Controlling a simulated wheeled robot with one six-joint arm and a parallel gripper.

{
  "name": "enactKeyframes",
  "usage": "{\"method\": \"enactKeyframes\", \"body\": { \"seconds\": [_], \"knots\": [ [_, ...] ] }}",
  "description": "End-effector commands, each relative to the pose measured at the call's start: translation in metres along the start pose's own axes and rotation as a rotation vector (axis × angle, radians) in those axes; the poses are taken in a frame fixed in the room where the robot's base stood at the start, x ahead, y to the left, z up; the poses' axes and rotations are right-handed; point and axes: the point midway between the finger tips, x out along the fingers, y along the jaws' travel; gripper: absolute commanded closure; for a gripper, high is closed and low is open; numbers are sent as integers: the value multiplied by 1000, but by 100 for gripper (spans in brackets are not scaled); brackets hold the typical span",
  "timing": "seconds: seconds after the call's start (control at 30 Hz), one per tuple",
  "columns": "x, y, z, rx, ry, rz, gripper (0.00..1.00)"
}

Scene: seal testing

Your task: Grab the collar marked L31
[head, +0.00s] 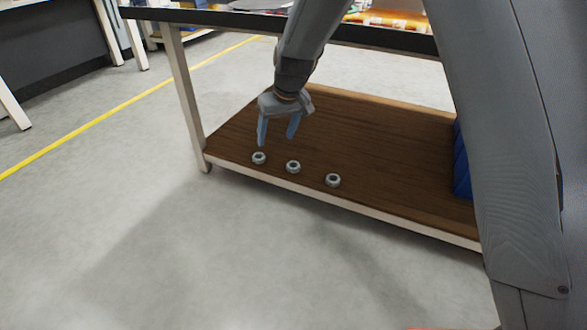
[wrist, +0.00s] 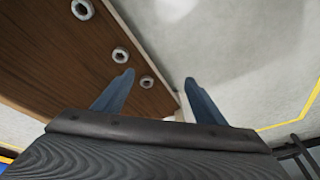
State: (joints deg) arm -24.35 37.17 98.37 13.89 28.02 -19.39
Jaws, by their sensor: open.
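Three grey ring-shaped collars lie in a row near the front edge of a brown wooden lower shelf. In the head view they are the left collar (head: 259,158), the middle collar (head: 293,167) and the right collar (head: 333,180). The wrist view shows three collars too, at the top left (wrist: 82,9), in the middle (wrist: 120,54) and nearest the fingers (wrist: 146,81). No marking is legible, so I cannot tell which is L31. My gripper (head: 278,138) is open and empty above the left end of the row; its blue fingers also show in the wrist view (wrist: 157,78).
The lower shelf (head: 390,145) has a pale front rim and a white leg (head: 183,90) at its left end. A dark tabletop (head: 225,17) hangs over it. A blue container (head: 462,165) stands at the shelf's right. The grey floor in front is clear.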

Motion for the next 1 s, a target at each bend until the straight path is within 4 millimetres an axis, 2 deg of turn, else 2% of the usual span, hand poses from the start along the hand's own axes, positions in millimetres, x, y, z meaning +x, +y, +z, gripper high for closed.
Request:
{"method": "enactKeyframes", "body": {
  "seconds": [0.03,0.2,0.3,0.4,0.6,0.8,1.0],
  "knots": [
    [29,19,-8,4,5,8,35],
    [100,71,-29,4,42,37,35],
    [134,96,-34,3,58,52,35],
    [158,113,-36,2,71,64,35],
    [182,129,-37,-1,81,75,35],
    [203,131,-38,-1,82,75,35],
    [213,132,-36,-1,82,75,35]
  ]
}}
